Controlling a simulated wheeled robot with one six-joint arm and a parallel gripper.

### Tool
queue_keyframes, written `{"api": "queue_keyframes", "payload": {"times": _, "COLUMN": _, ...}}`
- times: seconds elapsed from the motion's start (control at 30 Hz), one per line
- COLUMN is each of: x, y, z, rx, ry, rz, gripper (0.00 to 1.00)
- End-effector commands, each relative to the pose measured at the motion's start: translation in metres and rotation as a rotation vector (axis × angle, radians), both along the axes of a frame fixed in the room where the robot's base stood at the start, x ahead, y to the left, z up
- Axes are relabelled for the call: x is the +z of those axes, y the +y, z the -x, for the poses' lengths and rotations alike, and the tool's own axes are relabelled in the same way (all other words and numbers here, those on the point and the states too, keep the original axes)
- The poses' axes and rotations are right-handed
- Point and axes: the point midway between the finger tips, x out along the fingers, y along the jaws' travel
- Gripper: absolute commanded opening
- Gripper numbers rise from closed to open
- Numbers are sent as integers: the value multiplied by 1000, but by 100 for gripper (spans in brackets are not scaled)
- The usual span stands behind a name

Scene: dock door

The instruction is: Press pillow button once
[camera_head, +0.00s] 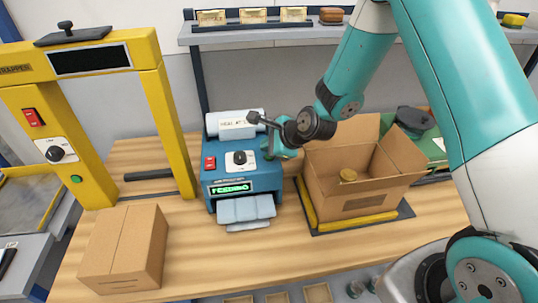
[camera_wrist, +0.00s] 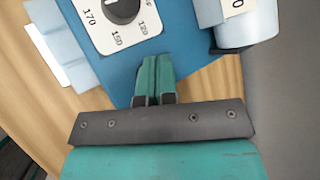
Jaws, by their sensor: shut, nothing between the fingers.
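The blue air-pillow machine (camera_head: 215,200) stands on the wooden bench. Its front has a red switch (camera_head: 210,163), a dial (camera_head: 240,158) and a lit green display (camera_head: 231,189) that appears to read FEEDING. Pale pillow film (camera_head: 247,209) hangs out below. My gripper (camera_head: 270,150) is at the right part of its front panel, shut and empty. In the wrist view, the closed fingertips (camera_wrist: 156,60) lie over the blue panel beside the dial (camera_wrist: 122,9). No pillow button shows in either view; the fingers may hide it. I cannot tell whether they touch the panel.
A closed carton (camera_head: 124,248) and a yellow wrapper frame (camera_head: 172,125) are at the left. A shelf (camera_head: 250,34) runs behind. The front bench strip is mostly clear.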

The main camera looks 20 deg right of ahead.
Motion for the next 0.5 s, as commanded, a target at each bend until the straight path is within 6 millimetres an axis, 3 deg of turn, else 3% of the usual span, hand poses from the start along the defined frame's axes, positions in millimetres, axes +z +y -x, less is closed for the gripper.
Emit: {"api": "queue_keyframes", "payload": {"times": 0.5, "x": 48, "y": 0, "z": 0, "rx": 0, "ry": 0, "rz": 0, "gripper": 0}}
